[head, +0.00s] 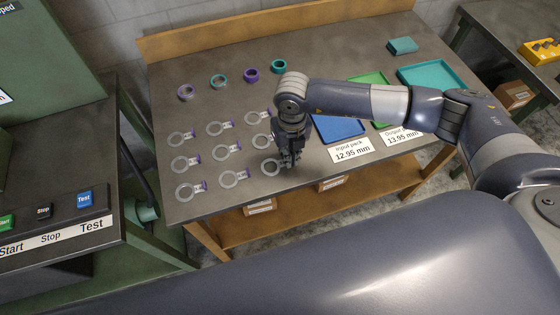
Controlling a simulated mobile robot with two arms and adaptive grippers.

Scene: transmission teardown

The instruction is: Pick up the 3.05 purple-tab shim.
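Several thin ring shims with purple tabs lie in rows on the grey worktable (330,60). Their size markings are too small to read, so I cannot tell which is the 3.05 one. My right gripper (291,163) points down at the right end of the front row. Its fingertips are by the tab side of the front right shim (270,168), whose tab is hidden behind them. I cannot tell whether they touch it or how far they are apart. Other shims include the front middle one (229,181) and the front left one (180,191). My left gripper is out of view.
Purple and teal thick rings (251,75) stand behind the shims. A blue tray (338,131) with an "Input pack 12.95 mm" card (351,150) is right of the gripper. Green trays and a teal tray (433,68) lie beyond. A test panel (60,212) stands at left.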

